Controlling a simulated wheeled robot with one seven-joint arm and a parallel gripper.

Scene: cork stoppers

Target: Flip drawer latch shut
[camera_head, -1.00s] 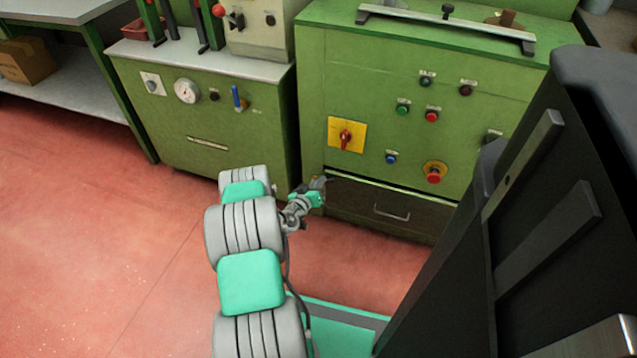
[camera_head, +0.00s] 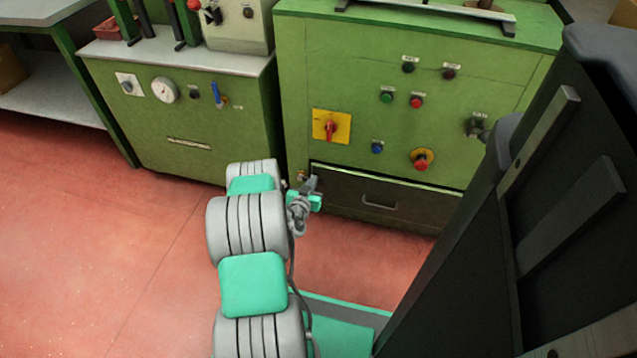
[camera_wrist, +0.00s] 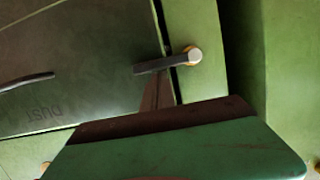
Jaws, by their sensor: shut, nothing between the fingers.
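The drawer (camera_head: 345,192) is a dark panel low in the green cabinet, with a bar handle (camera_head: 380,205). In the wrist view its front (camera_wrist: 85,60) bears inverted "DUST" lettering and looks about flush with the frame. The latch is a dark lever (camera_wrist: 155,65) on a round, pale pivot on the green frame. The lever reaches across the seam and overlaps the drawer front. My gripper (camera_head: 313,184) is shut and empty beside the drawer's left edge. In the wrist view its narrow dark fingertips (camera_wrist: 157,92) are near the lever; contact cannot be told.
The green cabinet (camera_head: 440,120) carries several buttons and a red rotary switch on a yellow plate (camera_head: 331,126). A second green cabinet (camera_head: 185,125) with a gauge stands to the left. The red floor (camera_head: 110,240) at the left is clear.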

